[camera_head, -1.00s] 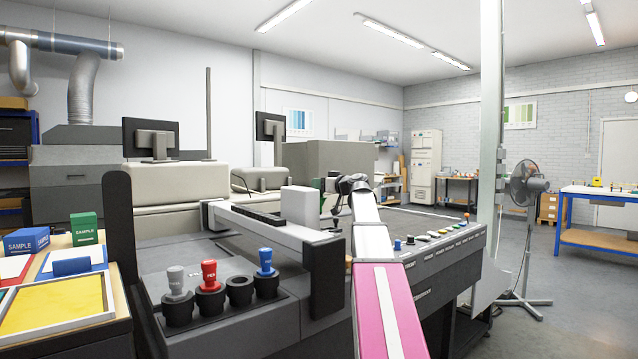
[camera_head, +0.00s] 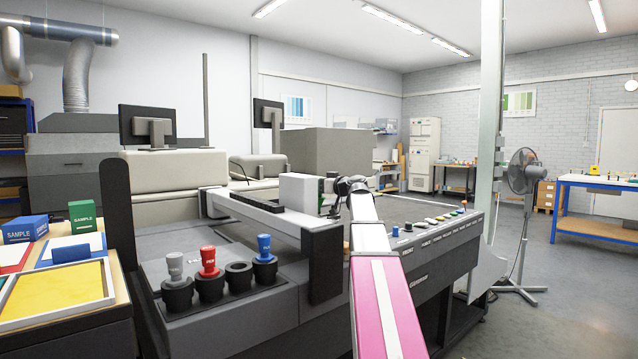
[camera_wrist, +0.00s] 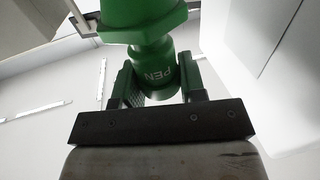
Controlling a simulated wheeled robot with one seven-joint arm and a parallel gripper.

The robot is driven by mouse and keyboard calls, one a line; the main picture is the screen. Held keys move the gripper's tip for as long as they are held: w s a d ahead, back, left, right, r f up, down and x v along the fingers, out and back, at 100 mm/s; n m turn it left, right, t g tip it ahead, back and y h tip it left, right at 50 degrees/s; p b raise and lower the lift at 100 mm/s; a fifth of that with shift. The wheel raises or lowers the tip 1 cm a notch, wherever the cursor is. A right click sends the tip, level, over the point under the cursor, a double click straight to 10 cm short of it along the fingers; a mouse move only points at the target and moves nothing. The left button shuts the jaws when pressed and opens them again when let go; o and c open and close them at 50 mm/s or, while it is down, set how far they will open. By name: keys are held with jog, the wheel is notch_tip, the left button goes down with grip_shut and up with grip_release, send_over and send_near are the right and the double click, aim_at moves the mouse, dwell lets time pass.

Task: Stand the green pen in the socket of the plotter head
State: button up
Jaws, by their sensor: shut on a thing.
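The plotter head is a white box (camera_head: 299,191) on the pale gantry beam of the flatbed machine. My gripper (camera_wrist: 158,82) is shut on the green pen (camera_wrist: 150,48), with its two fingers on either side of the pen's green body, which is marked PEN. A wider green collar shows above the grip in the wrist view. In the head view, only a bit of green shows just right of the plotter head, beside the dark end of my arm (camera_head: 345,185). The plotter head's socket is hidden, and I cannot tell whether the pen touches it.
A holder in front carries a grey pen (camera_head: 175,268), a red pen (camera_head: 209,262) and a blue pen (camera_head: 264,250), with one empty cup (camera_head: 238,281). A button panel (camera_head: 440,228) runs along the right.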

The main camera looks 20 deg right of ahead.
aim_at(321, 197)
dwell(0.4)
jog(key=shift+f, duration=1.6)
jog(key=shift+f, duration=2.5)
